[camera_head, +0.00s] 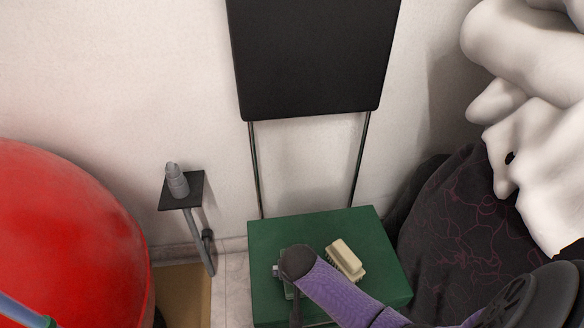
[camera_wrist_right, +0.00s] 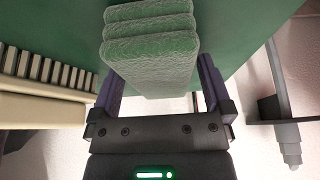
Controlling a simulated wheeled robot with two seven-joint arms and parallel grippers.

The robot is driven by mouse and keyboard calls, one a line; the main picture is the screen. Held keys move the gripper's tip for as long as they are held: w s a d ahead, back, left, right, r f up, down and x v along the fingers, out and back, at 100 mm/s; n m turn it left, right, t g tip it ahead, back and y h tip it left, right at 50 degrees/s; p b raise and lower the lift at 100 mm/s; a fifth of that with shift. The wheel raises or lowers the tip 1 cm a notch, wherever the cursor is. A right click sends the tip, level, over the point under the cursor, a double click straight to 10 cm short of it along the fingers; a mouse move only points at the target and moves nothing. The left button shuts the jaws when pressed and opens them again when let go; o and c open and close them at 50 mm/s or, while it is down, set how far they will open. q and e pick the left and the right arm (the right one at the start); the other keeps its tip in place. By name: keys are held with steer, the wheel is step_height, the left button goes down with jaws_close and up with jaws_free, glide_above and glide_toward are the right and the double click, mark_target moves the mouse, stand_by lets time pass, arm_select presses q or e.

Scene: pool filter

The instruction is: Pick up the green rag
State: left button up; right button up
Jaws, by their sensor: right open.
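The green rag (camera_wrist_right: 150,45) shows in the right wrist view as a folded, textured stack of layers on the green seat. My right gripper (camera_wrist_right: 157,78) is open, with one purple finger on each side of the rag's near end. Whether the fingers touch the rag, I cannot tell. In the head view my purple right arm reaches in from the lower right over the green seat (camera_head: 330,222) and hides most of the rag. My left gripper is not in view.
A cream brush (camera_head: 345,258) lies on the seat close to my right arm; it also shows in the wrist view (camera_wrist_right: 40,110). A black backrest (camera_head: 312,55) rises behind. A small black shelf (camera_head: 195,188) with a grey nozzle and a large red ball (camera_head: 65,230) are left.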

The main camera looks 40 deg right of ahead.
steer(key=shift+f, duration=0.15)
stand_by(0.3)
steer(key=c, duration=1.1)
steer(key=shift+r, duration=0.3)
step_height(320, 180, up, 2)
steer(key=shift+r+p, duration=0.25)
steer(key=shift+p, duration=0.85)
step_height(320, 180, up, 8)
steer(key=p, duration=0.6)
steer(key=shift+f, duration=0.25)
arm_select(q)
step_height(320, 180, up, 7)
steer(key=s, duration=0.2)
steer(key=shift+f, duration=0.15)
arm_select(e)
steer(key=shift+f, duration=0.15)
